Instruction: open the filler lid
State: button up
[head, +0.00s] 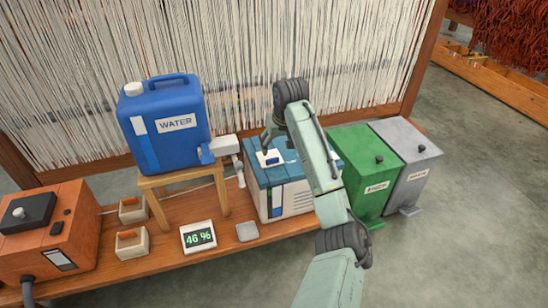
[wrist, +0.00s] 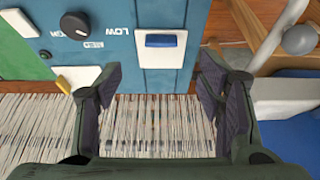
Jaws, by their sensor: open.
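A white and blue machine (head: 290,202) with a blue top stands on the bench in the head view. A white square plate with a raised blue tab (wrist: 162,41), which looks like the filler lid, lies flat on its blue top (wrist: 120,60). It also shows in the head view (head: 269,159). My gripper (wrist: 155,92) is open and empty, fingers spread, pointing at the top; the plate lies just ahead, between the finger lines. In the head view my gripper (head: 268,138) is over the machine, partly hidden by my arm.
A blue water container (head: 168,125) on a wooden stand (head: 180,178) is left of the machine, its white spout close by. A black knob (wrist: 75,25) is beside the plate. Green (head: 365,165) and grey (head: 408,150) bins stand right. White threads hang behind.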

aim_at(273, 159)
jog(key=x, duration=1)
jog(key=shift+a, duration=0.1)
jog(key=shift+c, duration=0.4)
grip_shut()
